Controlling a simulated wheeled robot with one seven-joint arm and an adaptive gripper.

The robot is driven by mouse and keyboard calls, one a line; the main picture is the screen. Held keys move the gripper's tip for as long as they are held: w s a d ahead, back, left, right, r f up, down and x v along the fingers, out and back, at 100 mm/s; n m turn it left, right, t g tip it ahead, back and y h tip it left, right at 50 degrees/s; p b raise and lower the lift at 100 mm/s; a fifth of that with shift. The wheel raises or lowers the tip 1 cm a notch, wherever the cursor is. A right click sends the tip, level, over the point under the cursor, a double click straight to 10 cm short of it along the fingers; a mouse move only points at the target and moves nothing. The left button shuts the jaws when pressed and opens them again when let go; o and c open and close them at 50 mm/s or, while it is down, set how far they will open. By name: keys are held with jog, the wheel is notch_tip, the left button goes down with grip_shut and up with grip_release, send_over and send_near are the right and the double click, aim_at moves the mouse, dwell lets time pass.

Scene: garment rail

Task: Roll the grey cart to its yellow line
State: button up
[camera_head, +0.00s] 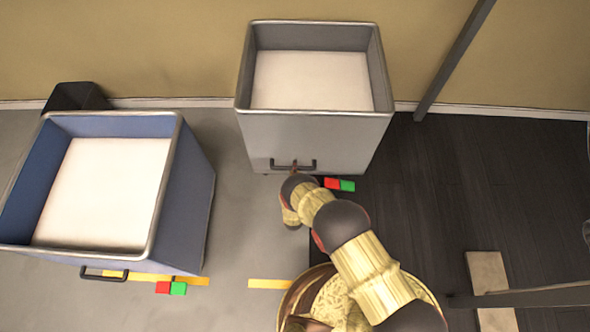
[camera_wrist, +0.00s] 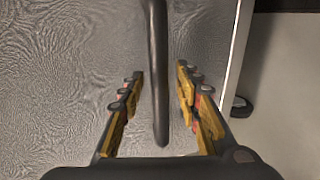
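The grey cart (camera_head: 314,143), an open box with a pale inside floor, stands near the back wall. Its dark handle (camera_head: 312,165) is on the side facing me. In the wrist view the handle (camera_wrist: 159,110) runs upright between the two fingers of my gripper (camera_wrist: 160,74). The fingers are spread, with a gap on each side of the bar. In the head view my wrist hides most of the gripper. A yellow line (camera_head: 268,284) lies on the floor nearer to me than the grey cart. My arm and base may hide part of it.
A blue cart (camera_head: 189,205) stands at the left, with another yellow line (camera_head: 192,281) at its front. Red-and-green markers lie near the grey cart (camera_head: 340,184) and blue cart (camera_head: 171,288). A dark post (camera_head: 455,58) stands at the right. Grey floor between the carts is clear.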

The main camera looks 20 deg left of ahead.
jog(key=shift+w+f, duration=0.1)
jog(key=shift+w, duration=0.3)
jog(key=shift+c, duration=0.3)
jog(key=c, duration=0.8)
jog(key=shift+s, duration=0.1)
grip_shut()
